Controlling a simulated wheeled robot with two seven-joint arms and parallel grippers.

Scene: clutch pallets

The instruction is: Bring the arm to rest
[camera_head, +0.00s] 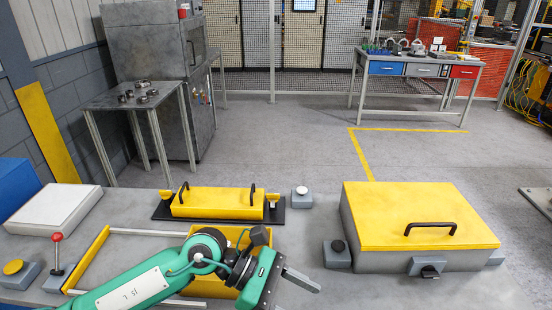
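My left arm (137,290) comes in from the lower left and reaches across the front of the grey table (320,215). My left gripper (303,281) is at the bottom middle, over bare table, with a grey finger pointing right. The other finger is not clear, so its opening cannot be told. I see nothing held in it. Behind the wrist is a yellow piece (232,236), partly hidden by the arm. My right gripper is not in view.
A large yellow-lidded box (415,205) stands right of the gripper. A yellow cover with two handles (218,203) lies behind the arm. A red-knobbed lever (57,255) and yellow button (14,267) are at the left. Table between gripper and box is clear.

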